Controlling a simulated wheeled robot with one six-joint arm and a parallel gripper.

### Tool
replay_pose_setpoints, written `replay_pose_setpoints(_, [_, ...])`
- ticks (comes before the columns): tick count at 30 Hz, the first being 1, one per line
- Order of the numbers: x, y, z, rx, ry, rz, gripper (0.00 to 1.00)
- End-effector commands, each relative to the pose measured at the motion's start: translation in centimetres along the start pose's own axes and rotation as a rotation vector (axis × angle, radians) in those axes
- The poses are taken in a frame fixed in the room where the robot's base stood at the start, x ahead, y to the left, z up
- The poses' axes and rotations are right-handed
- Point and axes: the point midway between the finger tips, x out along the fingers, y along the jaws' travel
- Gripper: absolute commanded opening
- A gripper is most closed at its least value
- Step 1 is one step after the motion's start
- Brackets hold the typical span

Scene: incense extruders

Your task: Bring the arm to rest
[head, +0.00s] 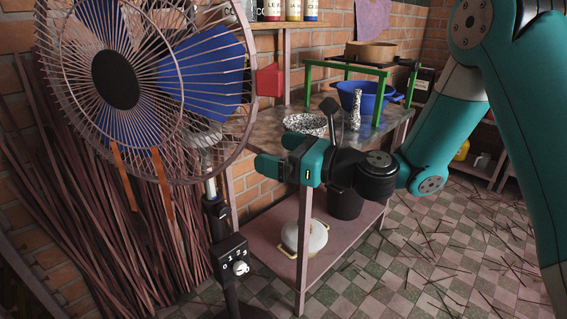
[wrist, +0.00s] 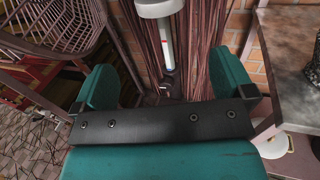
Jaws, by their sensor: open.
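My gripper (head: 268,165) is open and empty in the head view, held in the air in front of the workbench and pointing left toward the standing fan (head: 122,80). In the wrist view the two teal fingers of my gripper (wrist: 163,85) are wide apart, and the fan's pale pole (wrist: 166,48) shows beyond the gap between them. I cannot tell how close the pole is to the fingers. My arm reaches in from the right side of the head view.
The fan's control box (head: 233,262) is on its pole at lower left. The workbench (head: 268,137) holds a speckled bowl (head: 305,124) and a blue basin (head: 368,97) behind a green frame (head: 309,85). Thin sticks (head: 60,200) lean on the brick wall. The tiled floor (head: 420,260) at right has scattered sticks.

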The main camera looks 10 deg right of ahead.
Motion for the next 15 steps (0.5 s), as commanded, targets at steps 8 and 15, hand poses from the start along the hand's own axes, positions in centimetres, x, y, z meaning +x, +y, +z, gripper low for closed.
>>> replay_pose_setpoints(8, [-0.75,0.04,0.02,0.0,0.0,0.001,1.0])
replay_pose_setpoints(15, [-0.77,0.46,-0.12,-0.063,0.024,0.017,1.0])
